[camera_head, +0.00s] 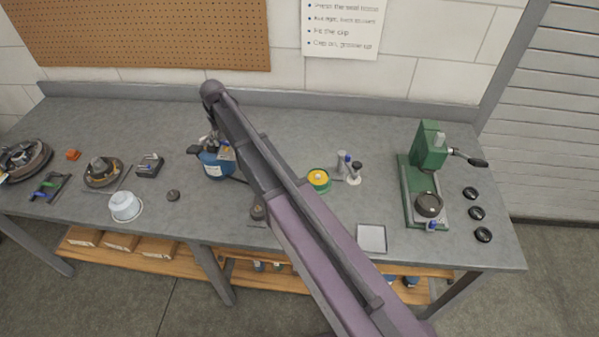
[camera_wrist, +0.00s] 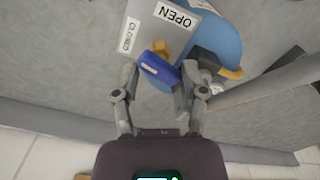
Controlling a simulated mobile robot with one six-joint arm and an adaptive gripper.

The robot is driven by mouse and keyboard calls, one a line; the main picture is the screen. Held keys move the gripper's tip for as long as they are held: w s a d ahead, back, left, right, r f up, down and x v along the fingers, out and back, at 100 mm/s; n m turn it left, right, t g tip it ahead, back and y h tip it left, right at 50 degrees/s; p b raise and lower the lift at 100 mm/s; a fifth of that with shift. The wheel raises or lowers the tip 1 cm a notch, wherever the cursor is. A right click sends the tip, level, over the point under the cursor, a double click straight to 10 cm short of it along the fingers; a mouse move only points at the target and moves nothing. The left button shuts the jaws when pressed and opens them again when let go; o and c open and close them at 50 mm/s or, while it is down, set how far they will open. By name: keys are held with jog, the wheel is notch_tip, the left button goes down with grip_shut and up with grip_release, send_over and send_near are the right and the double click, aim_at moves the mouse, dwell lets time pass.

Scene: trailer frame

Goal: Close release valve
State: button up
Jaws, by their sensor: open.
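In the wrist view, a dark blue valve handle (camera_wrist: 158,70) sits by a brass-coloured fitting (camera_wrist: 161,48) beside a rounded blue body (camera_wrist: 216,40). White labels read OPEN (camera_wrist: 177,16) and CLOSED (camera_wrist: 128,35); the handle lies below and between them. My gripper (camera_wrist: 159,76) is open, with one finger on each side of the handle. The right finger is very close to the handle's lower right end; I cannot tell whether they touch. In the head view, the blue unit (camera_head: 213,168) stands on the bench left of my arm, which hides part of it.
A grey backstop (camera_head: 130,97) runs along the wall.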

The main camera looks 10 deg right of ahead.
jog(key=m, duration=0.5)
notch_tip(320, 180, up, 14)
jog(key=p, duration=1.4)
jog(key=s+d+f+n+b, duration=0.1)
jog(key=s+d+f+b, duration=0.5)
jog(key=s+d, duration=0.4)
jog(key=s+d+f+n+b, duration=0.2)
jog(key=s+d+f+b, duration=0.4)
jog(key=s+d, duration=0.4)
jog(key=shift+s+d, duration=0.35)
jog(key=shift+s, duration=0.65)
jog(key=shift+w, duration=0.1)
jog(key=w+a+r+n+p, duration=0.2)
jog(key=w+a+r+p, duration=0.4)
jog(key=w+a, duration=0.4)
jog(key=w+a+r+n+p, duration=0.3)
jog(key=w+a+r+p, duration=0.2)
jog(key=w+a, duration=0.5)
jog(key=shift+w+a+r+p, duration=0.4)
jog(key=shift+w, duration=0.5)
jog(key=shift+f, duration=0.15)
